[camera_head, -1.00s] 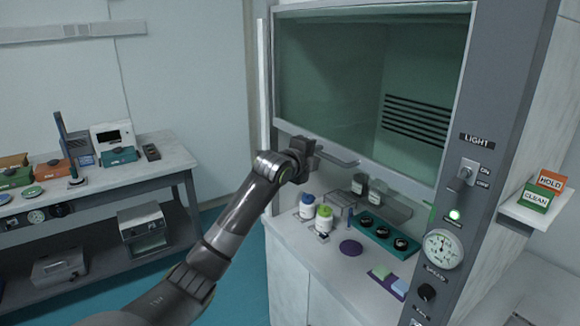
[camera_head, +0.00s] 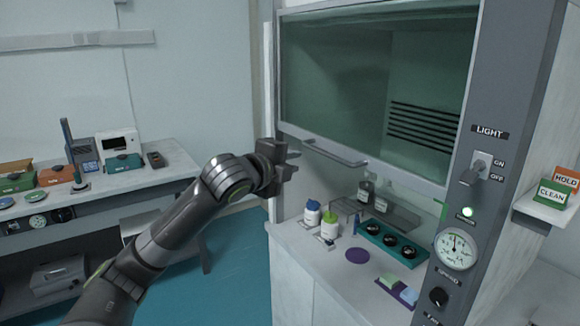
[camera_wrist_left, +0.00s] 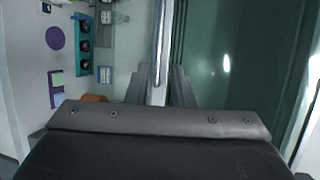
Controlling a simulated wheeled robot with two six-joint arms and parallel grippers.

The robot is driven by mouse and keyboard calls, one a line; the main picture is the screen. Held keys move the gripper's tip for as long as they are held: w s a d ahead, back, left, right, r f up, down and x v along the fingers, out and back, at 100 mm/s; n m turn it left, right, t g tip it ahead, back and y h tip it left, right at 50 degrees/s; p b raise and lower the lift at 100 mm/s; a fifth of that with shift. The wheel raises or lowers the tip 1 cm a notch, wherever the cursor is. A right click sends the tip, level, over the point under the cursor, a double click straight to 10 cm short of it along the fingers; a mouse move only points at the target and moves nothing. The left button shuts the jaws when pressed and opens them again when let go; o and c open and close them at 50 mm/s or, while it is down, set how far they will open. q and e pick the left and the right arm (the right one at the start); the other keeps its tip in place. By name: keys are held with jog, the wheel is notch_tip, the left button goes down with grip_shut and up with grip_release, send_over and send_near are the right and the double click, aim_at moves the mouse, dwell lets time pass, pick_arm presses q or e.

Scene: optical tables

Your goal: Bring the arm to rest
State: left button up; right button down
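My left arm (camera_head: 165,240) reaches up from the bottom left in the head view, its dark gripper (camera_head: 293,160) in front of the left edge of the fume hood. The gripper is empty, left of the hood's sash handle (camera_head: 335,153) and apart from it. In the left wrist view, the two fingers of this gripper (camera_wrist_left: 162,82) stand apart with a gap between them. My right gripper is in neither view.
The fume hood's glass sash (camera_head: 345,80) is partly raised. Below it, the worktop holds bottles (camera_head: 330,222), a purple disc (camera_head: 357,256) and a teal rack (camera_head: 392,243). A side bench (camera_head: 150,180) with instruments stands left. Teal floor (camera_head: 235,265) is clear between them.

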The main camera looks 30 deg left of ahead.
pick_arm(q)
jog(key=shift+s, duration=0.1)
dwell(0.5)
